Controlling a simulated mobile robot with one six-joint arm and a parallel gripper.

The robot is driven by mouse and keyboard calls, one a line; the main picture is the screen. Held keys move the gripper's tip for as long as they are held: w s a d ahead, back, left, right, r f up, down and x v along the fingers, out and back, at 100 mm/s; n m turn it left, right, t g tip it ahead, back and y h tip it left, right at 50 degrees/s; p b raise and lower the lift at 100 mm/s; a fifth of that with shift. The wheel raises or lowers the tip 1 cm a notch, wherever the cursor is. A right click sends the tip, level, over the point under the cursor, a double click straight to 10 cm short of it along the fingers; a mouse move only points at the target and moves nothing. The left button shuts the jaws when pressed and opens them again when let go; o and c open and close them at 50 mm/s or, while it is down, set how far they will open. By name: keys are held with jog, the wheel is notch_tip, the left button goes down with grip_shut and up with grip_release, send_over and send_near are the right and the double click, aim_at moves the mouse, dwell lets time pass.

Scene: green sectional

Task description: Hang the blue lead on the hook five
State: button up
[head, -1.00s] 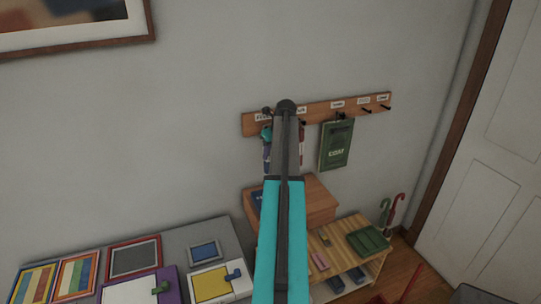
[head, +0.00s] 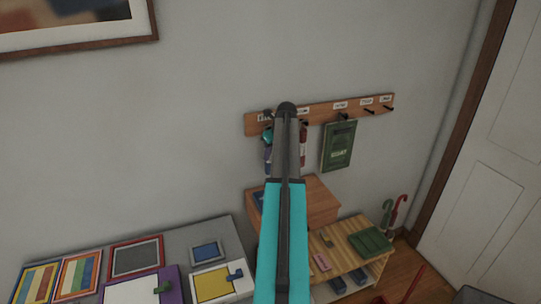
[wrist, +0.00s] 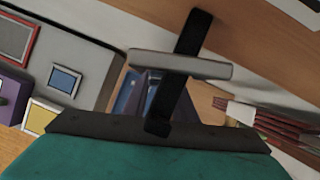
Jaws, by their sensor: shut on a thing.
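The wooden rack (head: 322,112) on the wall carries several dark hooks with small white labels, too blurred to read with certainty. My arm covers part of its left half in the head view. A narrow blue hanging thing, apparently the blue lead (head: 268,157), shows just left of my arm below the rack. My gripper (wrist: 180,65) shows in the wrist view close to the rack's wood and is shut. What it grips is mostly hidden; I take it to be the blue lead. The hook at the far right (head: 389,108) is bare.
A green book-like pouch (head: 337,146) hangs from a middle hook. A red thing (head: 303,135) hangs just right of my arm. Below stand a wooden box (head: 318,200), a slatted shelf (head: 350,238) with a green tray, and umbrellas (head: 396,212).

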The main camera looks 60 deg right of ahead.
jog(key=o, duration=0.9)
jog(key=shift+o, duration=0.2)
jog(key=shift+r, duration=0.1)
jog(key=b+v, duration=0.5)
jog(key=v, duration=0.8)
jog(key=shift+r, duration=0.35)
jog(key=shift+s+f, duration=0.1)
jog(key=shift+s, duration=0.1)
